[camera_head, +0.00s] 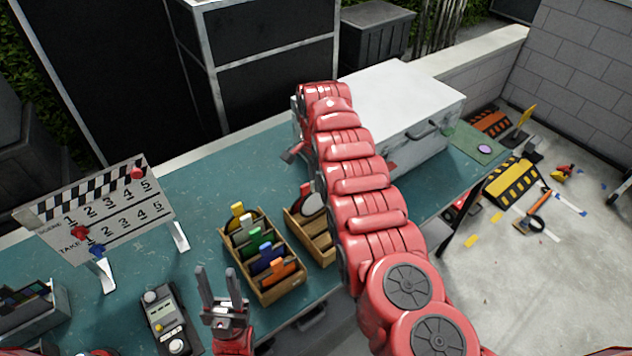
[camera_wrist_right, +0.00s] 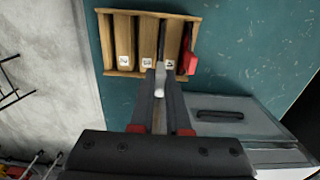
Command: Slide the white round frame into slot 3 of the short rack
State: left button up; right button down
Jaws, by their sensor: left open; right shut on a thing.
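The white round frame (camera_head: 313,205) is at the short rack (camera_head: 317,247), partly hidden by my right arm in the head view. In the right wrist view my right gripper (camera_wrist_right: 160,80) is shut on the frame's white tab (camera_wrist_right: 160,68), at the near edge of the short rack (camera_wrist_right: 115,30), between the middle and right number labels. I cannot tell whether the frame is in a slot or just above. A red frame (camera_wrist_right: 188,62) sits in the rack's rightmost slot. My left gripper (camera_head: 222,288) is open and empty, left of the long rack.
The long rack (camera_head: 285,292) holds several coloured frames beside the short rack. A clapperboard (camera_head: 105,205) stands at the left, with a handheld device (camera_head: 165,318) below it. A large white case (camera_head: 400,95) stands behind my right arm. Teal table (camera_head: 195,190) is clear behind the racks.

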jog(key=shift+f, duration=0.15)
jog(key=shift+f+b, duration=0.35)
jog(key=shift+f, duration=0.35)
dwell(0.6)
jog(key=b, duration=0.4)
send_over(316, 213)
jog(key=shift+w+f, duration=0.1)
jog(key=shift+f, duration=2.3)
jog(key=c, duration=0.8)
grip_release()
